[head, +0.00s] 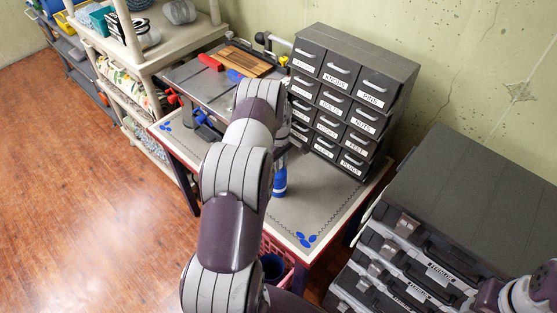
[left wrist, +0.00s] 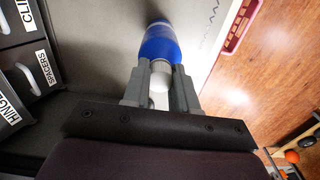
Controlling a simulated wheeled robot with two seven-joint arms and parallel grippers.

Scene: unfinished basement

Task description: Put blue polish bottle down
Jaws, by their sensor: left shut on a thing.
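The blue polish bottle (head: 280,181) shows in the head view just right of my left arm, over the grey-topped workbench (head: 312,205); my arm hides part of it. In the left wrist view the blue bottle (left wrist: 160,46) has a white part (left wrist: 159,82) between the fingers of my left gripper (left wrist: 159,84), which is shut on it. I cannot tell whether the bottle touches the bench top. In the head view my left gripper is mostly hidden behind my arm. Part of my right arm shows at the bottom right corner, but its gripper is out of view.
A labelled drawer cabinet (head: 340,98) stands on the bench behind the bottle. A board (head: 249,61) and red and blue tools lie at the back left. Stacked black cases (head: 430,225) stand at right. A pink basket (head: 277,262) is below the bench's front edge. The front right bench top is clear.

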